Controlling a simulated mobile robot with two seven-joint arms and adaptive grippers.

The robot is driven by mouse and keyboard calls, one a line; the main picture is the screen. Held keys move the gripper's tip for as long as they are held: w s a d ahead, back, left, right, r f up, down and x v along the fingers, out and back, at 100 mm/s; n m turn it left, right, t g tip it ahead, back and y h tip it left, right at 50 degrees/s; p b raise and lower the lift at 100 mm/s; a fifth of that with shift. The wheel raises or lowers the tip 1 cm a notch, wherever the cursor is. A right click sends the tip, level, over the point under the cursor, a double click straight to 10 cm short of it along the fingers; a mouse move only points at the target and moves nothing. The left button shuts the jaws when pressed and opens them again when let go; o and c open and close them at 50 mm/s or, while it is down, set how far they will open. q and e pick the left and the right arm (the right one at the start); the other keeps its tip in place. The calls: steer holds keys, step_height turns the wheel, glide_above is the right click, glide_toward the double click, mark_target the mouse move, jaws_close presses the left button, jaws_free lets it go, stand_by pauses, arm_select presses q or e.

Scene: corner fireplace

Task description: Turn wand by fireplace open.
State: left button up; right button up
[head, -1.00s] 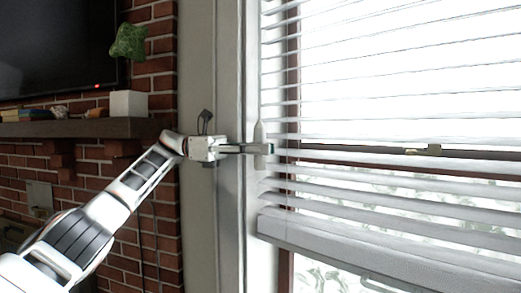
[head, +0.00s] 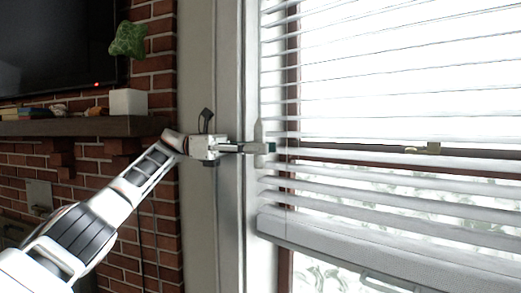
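The wand (head: 259,132) is a short white upright rod at the left edge of the white window blind (head: 340,244). My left gripper (head: 262,147) reaches it from the left, with its fingers across the rod's middle. The fingers look shut on the wand, which shows above and below them. The part of the rod between the fingers is hidden. The slats stand apart, and bright light and some foliage show between them. My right gripper is not in view.
A wooden mantel (head: 80,127) on the brick wall (head: 160,215) holds a white pot (head: 128,103) with a green plant (head: 128,40). A dark TV (head: 55,45) hangs above. The pale window frame (head: 229,60) is close behind my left gripper.

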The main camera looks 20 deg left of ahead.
arm_select(q)
steer(key=shift+t, duration=0.3)
steer(key=shift+n+t, duration=0.9)
steer(key=shift+t, duration=0.2)
